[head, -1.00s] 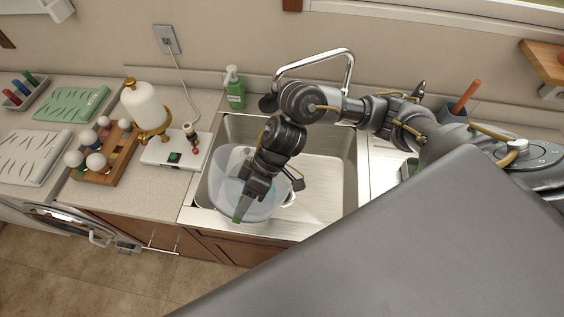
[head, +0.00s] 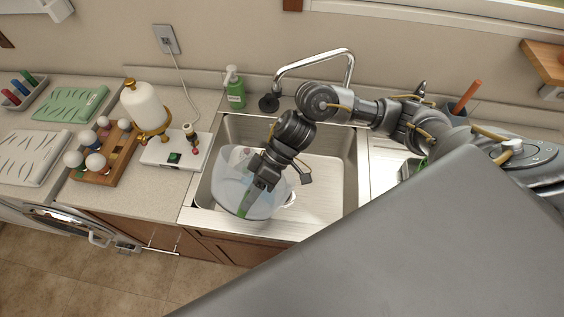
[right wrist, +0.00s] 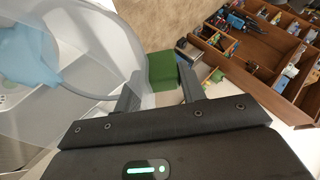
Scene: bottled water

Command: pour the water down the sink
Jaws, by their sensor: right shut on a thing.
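A large clear container (head: 232,188) with bluish water in it is over the left part of the steel sink (head: 325,185). It is tilted, leaning to the left in the head view. My right gripper (head: 252,198) is shut on the container's side, at a pale handle-like part with a green piece. In the right wrist view the clear container (right wrist: 105,75) fills the left, with blue water (right wrist: 28,50) inside. The green piece (right wrist: 162,70) shows between the fingers (right wrist: 155,98). I cannot tell whether water is flowing out. My left gripper is not in view.
The faucet (head: 318,62) arches behind the sink, close to my right arm. A green soap bottle (head: 235,92) stands at the back. A white device (head: 170,152) and a wooden tray (head: 112,165) with several pale balls are on the left counter. The sink's right part is clear.

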